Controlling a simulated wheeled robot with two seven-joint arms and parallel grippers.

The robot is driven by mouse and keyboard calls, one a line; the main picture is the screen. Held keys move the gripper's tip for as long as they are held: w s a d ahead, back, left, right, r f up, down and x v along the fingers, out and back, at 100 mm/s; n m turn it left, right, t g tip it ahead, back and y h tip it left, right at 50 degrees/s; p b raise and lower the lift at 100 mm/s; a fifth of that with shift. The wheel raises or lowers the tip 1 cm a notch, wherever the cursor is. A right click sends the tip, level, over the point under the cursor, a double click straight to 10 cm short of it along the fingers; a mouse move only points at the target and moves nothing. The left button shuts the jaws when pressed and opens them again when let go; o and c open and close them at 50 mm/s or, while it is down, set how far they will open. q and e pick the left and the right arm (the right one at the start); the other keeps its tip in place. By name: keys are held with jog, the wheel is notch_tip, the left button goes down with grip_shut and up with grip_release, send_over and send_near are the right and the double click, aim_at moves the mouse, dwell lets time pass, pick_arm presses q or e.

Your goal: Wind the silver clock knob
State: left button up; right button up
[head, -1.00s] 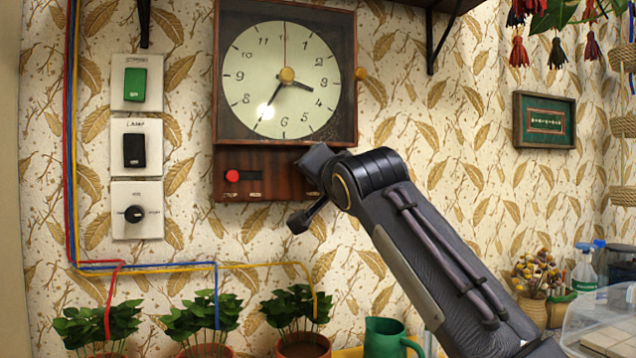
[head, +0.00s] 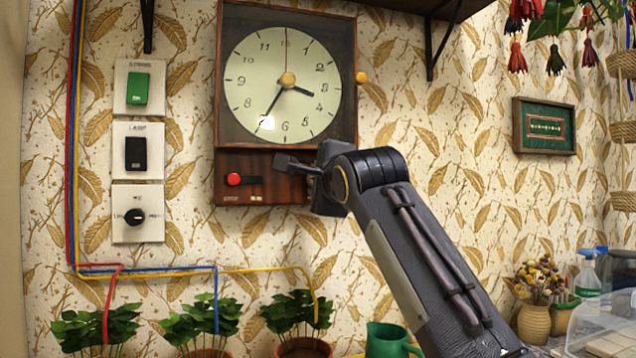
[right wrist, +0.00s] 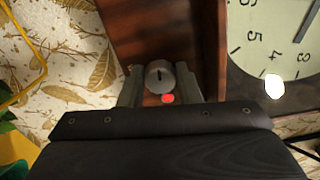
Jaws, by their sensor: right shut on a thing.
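The wall clock (head: 252,88) hangs on the wall, with a dark wooden box (head: 262,165) below its dial. The silver knob (right wrist: 159,74) shows in the right wrist view as a round metal disc with a dark slot, on the box's front. My right gripper (right wrist: 160,85) is shut on the knob, one finger on each side. In the head view my right gripper (head: 284,163) is at the box's right part, and the knob is hidden there. My left gripper is not in view.
A red knob (head: 233,179) sits on the box's left part. A yellow knob (head: 361,77) is at the clock's right edge. Switch plates (head: 138,150) are on the left wall. Potted plants (head: 294,312) and a green jug (head: 388,340) stand below.

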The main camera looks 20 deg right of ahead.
jog(key=m, duration=1.3)
jog(key=shift+r, duration=0.1)
jog(key=shift+d+m, duration=0.1)
jog(key=shift+m, duration=0.2)
jog(key=o, duration=0.9)
jog(key=shift+o, duration=0.2)
